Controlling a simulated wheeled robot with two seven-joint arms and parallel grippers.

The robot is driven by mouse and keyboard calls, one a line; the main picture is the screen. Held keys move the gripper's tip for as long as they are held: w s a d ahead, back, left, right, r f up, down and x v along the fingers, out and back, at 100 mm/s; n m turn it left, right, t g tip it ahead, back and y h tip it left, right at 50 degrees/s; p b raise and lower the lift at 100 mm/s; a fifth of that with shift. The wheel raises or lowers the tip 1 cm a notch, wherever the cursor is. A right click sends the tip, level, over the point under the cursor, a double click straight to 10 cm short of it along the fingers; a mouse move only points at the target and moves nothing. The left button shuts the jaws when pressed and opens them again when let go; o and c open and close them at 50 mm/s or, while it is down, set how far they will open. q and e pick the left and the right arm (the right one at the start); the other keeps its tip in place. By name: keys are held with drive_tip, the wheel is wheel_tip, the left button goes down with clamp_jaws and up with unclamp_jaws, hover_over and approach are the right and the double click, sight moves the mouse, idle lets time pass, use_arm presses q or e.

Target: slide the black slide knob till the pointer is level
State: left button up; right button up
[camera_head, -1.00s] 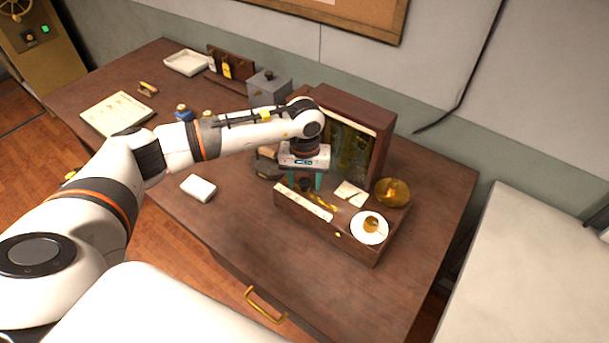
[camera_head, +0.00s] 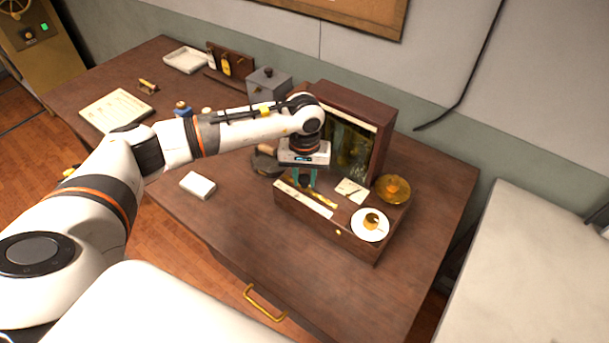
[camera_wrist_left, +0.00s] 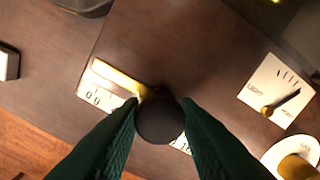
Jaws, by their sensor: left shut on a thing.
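The black slide knob (camera_wrist_left: 160,118) is between the dark green fingers of my left gripper (camera_head: 301,184), which is shut on it. It sits by a brass bar (camera_wrist_left: 119,77) and a white numbered scale (camera_wrist_left: 97,96) on the wooden case (camera_head: 330,228). The gripper hides part of the scale. The pointer is a dark needle (camera_wrist_left: 286,101) on a white dial card (camera_wrist_left: 263,90), which is also in the head view (camera_head: 351,190). The needle slants up and right from its brass pivot, towards the right end of the tick marks. My right gripper is out of view.
A brass bowl (camera_head: 392,189) and a white dish with a brass piece (camera_head: 369,225) sit on the case's right part. An upright wooden cabinet (camera_head: 366,110) stands behind. A small white block (camera_head: 197,185) lies left on the desk. The desk's front is clear.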

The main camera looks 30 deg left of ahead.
use_arm(q)
drive_tip(key=shift+d, duration=0.15)
drive_tip(key=shift+s+d, duration=0.2)
drive_tip(key=shift+d, duration=1.05)
drive_tip(key=o, duration=0.8)
